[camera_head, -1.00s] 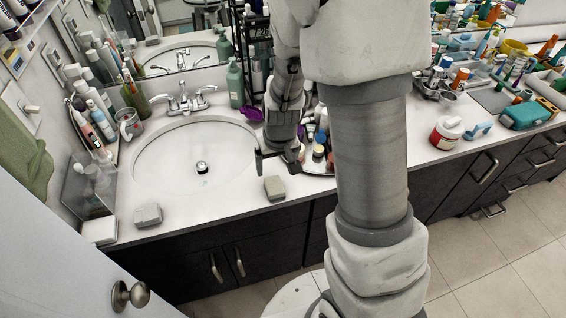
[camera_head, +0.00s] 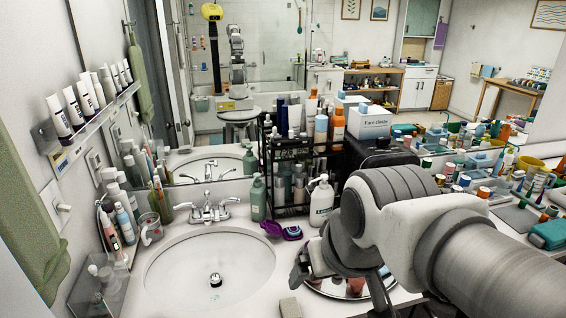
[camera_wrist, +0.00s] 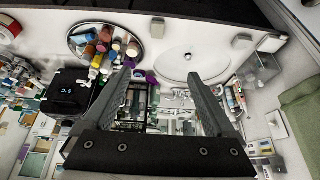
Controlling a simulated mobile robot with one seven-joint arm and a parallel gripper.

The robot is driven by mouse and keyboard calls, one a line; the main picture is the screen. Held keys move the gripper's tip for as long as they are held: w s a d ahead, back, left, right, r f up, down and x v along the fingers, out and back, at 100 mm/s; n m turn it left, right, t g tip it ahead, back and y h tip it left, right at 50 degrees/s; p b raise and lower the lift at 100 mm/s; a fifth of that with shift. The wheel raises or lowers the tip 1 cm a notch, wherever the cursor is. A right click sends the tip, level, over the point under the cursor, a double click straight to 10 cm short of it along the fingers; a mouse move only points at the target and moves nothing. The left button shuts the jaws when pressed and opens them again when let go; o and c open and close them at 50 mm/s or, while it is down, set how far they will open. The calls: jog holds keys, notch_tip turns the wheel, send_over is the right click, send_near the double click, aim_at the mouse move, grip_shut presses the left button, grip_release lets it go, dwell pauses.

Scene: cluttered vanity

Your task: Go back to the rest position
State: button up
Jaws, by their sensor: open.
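My gripper (camera_wrist: 159,74) shows in the wrist view with its two dark fingers wide apart. Nothing is held between them; the sink and counter show beyond. In the head view my arm comes in from the lower right and bends over the counter. The gripper end there is partly hidden behind my own wrist, with a dark part showing right of the sink (camera_head: 172,268). The gripper appears to be above the counter, near the round tray (camera_wrist: 76,48).
The tray holds several small bottles. A black rack (camera_head: 290,205) of bottles and a white pump bottle (camera_head: 321,203) stand behind my arm. Clutter fills the right side. The mirror is behind; a door edge is at left.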

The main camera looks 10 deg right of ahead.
jog(key=shift+s+d+r, duration=0.1)
jog(key=shift+s+r, duration=0.1)
jog(key=shift+s, duration=0.25)
jog(key=shift+s+d+r, duration=0.1)
jog(key=shift+s+r, duration=0.05)
jog(key=shift+s, duration=0.25)
dwell(0.6)
